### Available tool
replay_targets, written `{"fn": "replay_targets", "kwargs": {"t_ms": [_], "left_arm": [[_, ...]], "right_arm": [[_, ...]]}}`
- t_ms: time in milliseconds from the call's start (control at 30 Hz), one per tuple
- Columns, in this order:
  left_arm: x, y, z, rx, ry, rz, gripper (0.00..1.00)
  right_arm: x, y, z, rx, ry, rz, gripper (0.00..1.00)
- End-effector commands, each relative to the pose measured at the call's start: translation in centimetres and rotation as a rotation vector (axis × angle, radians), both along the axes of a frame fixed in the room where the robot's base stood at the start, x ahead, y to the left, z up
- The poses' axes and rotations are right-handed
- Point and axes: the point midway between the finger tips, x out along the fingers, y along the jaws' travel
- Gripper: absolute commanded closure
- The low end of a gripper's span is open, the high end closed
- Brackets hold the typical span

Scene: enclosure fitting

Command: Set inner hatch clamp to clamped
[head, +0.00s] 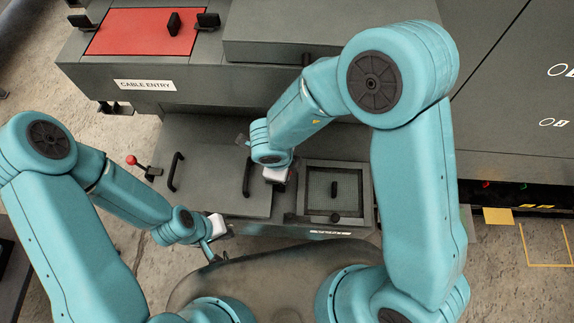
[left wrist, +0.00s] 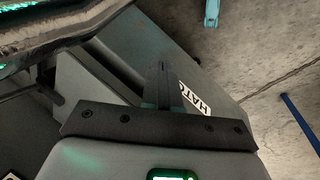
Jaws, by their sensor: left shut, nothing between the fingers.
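A grey panel (head: 215,178) with two black handles lies on a box in the middle of the head view. A red-knobbed lever (head: 131,160) stands at its left edge; I cannot tell whether this is the inner hatch clamp. My left gripper (head: 208,252) is at the front left corner of the box. In the left wrist view its fingers (left wrist: 162,85) are shut and empty, in front of a partly hidden label (left wrist: 193,98) reading "HATC". My right gripper (head: 277,174) is over the panel's right handle area; its fingers are hidden.
A mesh-topped box (head: 335,190) with a black handle is right of the panel. A red cover (head: 140,32) sits above the "CABLE ENTRY" label (head: 145,86). A tall grey cabinet (head: 515,90) stands at the right. Concrete floor (head: 105,150) shows at the left.

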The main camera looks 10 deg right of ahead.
Motion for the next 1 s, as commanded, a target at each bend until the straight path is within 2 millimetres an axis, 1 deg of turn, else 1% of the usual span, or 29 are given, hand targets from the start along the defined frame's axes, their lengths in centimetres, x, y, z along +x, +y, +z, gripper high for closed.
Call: {"fn": "replay_targets", "kwargs": {"t_ms": [33, 500, 533, 600, 867, 933, 1000], "left_arm": [[0.00, 0.00, 0.01, 0.000, 0.000, 0.000, 1.00], [0.00, -0.01, 0.01, 0.000, 0.000, 0.000, 1.00], [0.00, -0.01, 0.01, 0.000, 0.000, 0.000, 1.00], [0.00, -0.01, 0.01, 0.000, 0.000, 0.000, 1.00], [0.01, 0.00, 0.02, 0.000, 0.000, 0.000, 1.00], [0.00, 0.00, -0.01, 0.000, 0.000, 0.000, 1.00], [0.00, 0.00, -0.09, 0.000, 0.000, 0.000, 1.00]], "right_arm": [[0.08, 0.27, -0.03, 0.000, 0.000, 0.003, 1.00], [0.19, 0.33, -0.09, -0.012, 0.006, 0.002, 1.00], [0.20, 0.34, -0.10, -0.012, 0.006, 0.002, 0.65], [0.20, 0.35, -0.10, -0.013, 0.006, 0.001, 0.46], [0.19, 0.36, -0.04, -0.015, 0.006, 0.001, 0.46], [0.21, 0.40, 0.22, -0.014, 0.004, 0.001, 0.46], [0.20, 0.54, 0.88, -0.014, 0.002, 0.000, 0.46]]}}
